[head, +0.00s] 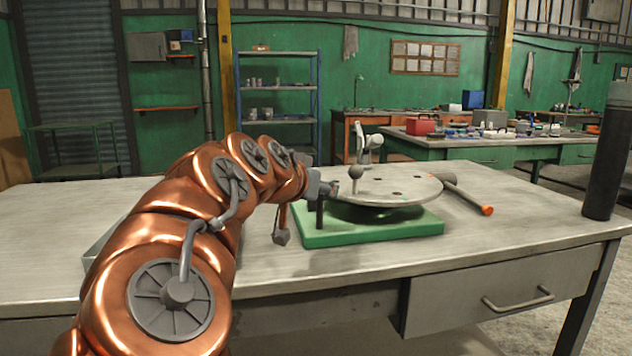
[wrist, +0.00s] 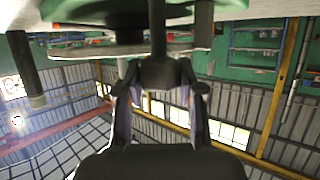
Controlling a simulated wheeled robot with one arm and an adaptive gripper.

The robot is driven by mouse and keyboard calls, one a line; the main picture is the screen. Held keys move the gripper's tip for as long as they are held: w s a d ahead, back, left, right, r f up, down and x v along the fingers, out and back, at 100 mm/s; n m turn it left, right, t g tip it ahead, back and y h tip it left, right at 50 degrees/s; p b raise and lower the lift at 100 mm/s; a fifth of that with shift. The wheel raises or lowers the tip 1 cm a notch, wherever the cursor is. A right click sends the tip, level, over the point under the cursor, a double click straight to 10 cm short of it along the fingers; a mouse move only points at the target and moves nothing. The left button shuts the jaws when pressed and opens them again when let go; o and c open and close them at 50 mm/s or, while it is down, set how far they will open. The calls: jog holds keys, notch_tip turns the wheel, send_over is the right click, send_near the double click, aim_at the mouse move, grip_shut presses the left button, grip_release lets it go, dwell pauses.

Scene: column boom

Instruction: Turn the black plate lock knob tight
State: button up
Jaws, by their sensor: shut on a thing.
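My gripper (head: 328,188) is at the left edge of a round grey plate (head: 400,188), which sits over a green base (head: 375,235) on the workbench. In the wrist view, which is upside down, my gripper (wrist: 160,85) is shut on the black knob (wrist: 160,73), with a finger on either side. A dark stem (wrist: 157,30) runs from the knob toward the green base (wrist: 80,10). In the head view the gripper largely hides the knob; a dark post (head: 320,212) shows beneath it. How tight the knob is cannot be seen.
A grey ball-topped lever (head: 356,172) and a pale upright fitting (head: 368,148) stand close to the right of my gripper. An orange-tipped tool (head: 485,209) lies right of the plate. A tall black cylinder (head: 605,160) stands at the bench's right end. The bench's right front is clear.

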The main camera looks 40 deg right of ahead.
jog(key=shift+r+m+g+h+p, duration=0.15)
jog(key=shift+m+g+h+p, duration=0.2)
jog(key=shift+m+g, duration=0.15)
jog(key=shift+g, duration=0.3)
jog(key=o, duration=1.1)
jog(key=shift+o, duration=0.2)
jog(key=v, duration=1.2)
